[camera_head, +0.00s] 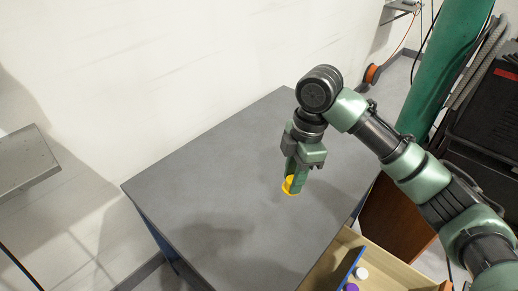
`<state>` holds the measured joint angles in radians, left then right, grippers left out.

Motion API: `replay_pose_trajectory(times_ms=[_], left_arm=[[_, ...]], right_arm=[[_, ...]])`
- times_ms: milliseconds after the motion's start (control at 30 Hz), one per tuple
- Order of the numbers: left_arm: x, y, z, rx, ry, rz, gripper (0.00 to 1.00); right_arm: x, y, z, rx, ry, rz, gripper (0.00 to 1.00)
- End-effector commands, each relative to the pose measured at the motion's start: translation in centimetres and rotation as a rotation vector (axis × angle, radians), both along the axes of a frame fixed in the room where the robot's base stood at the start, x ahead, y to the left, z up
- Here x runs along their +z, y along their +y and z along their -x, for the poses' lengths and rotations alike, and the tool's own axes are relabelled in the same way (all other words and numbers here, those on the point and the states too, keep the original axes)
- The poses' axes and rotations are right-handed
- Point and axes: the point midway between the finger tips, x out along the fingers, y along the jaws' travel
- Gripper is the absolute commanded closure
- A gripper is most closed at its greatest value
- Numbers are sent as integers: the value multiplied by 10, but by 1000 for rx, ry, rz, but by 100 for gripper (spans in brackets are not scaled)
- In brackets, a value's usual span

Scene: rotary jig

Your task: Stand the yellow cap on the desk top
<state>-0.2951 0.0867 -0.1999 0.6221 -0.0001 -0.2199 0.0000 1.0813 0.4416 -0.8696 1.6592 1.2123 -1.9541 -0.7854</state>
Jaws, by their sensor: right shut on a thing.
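The yellow cap (288,187) is a small ring-like piece at the tips of my right gripper (293,181). The right gripper points down and is shut on the cap, over the right part of the grey desk top (210,185). I cannot tell whether the cap touches the desk or is held a little above it. The fingers hide part of the cap. My left gripper is not in view.
An open drawer (320,272) at the desk's front right holds a white cap (361,273), a purple cap (351,287) and a blue divider (349,265). The desk top left of the gripper is clear. A white wall (150,80) stands behind.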

Motion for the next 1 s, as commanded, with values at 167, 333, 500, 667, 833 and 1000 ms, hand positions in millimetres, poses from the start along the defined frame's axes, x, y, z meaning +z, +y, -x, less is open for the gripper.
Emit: replay_pose_trajectory(times_ms=[167,333,500,667,833,1000], left_arm=[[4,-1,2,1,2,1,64],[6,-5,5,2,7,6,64],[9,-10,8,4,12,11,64],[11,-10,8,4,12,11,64],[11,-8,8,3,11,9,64],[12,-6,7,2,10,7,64]], right_arm=[[-9,0,-1,-10,7,0,100],[-53,0,0,-10,10,1,100],[-99,0,0,-10,9,1,100],[-133,0,0,-9,5,-1,100],[-150,0,-1,-8,3,0,100],[-165,0,0,-8,5,0,100]])
